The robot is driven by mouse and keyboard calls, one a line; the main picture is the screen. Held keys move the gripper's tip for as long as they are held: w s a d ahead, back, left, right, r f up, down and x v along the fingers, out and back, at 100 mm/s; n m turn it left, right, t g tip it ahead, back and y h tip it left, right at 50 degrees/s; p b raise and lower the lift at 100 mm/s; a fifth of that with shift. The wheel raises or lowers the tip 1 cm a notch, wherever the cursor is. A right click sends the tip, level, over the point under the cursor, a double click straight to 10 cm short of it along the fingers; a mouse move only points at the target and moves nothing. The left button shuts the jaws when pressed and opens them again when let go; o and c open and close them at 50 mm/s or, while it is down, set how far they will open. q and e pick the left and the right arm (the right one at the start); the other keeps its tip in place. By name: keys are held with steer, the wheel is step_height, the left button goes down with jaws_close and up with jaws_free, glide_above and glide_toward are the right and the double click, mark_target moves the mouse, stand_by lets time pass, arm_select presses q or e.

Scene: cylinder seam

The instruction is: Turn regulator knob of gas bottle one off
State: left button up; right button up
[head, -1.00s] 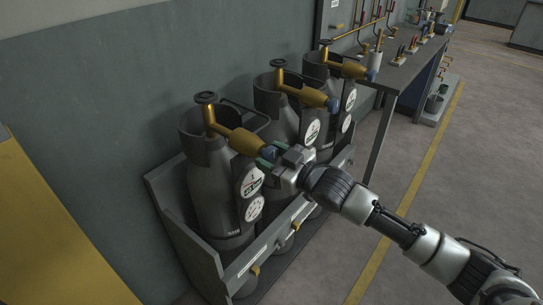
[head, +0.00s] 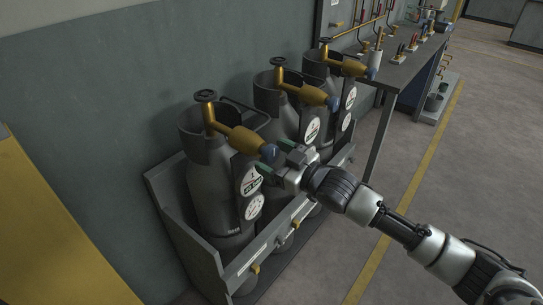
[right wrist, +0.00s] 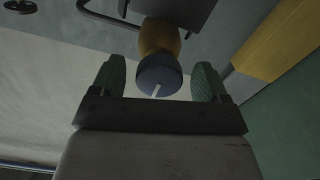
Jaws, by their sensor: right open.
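Gas bottle one (head: 210,185) is the nearest grey bottle, labelled with a "1". Its brass regulator (head: 238,138) ends in a blue knob (head: 269,152). My right gripper (head: 275,157) is open at the knob, its green fingers pointing at it. In the right wrist view the knob (right wrist: 158,75) shows between the two fingers, with a gap on each side and a slightly tilted white mark on its face. How deep it sits between the fingers is unclear. My left gripper is out of view.
Two more bottles (head: 275,95) (head: 318,70) with like regulators stand behind in the same grey rack (head: 205,245). A workbench (head: 400,75) is beyond them. A yellow panel (head: 50,230) stands at left. Floor right of the rack is free.

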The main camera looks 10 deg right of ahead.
steer(key=v, duration=1)
steer(key=shift+b, duration=0.45)
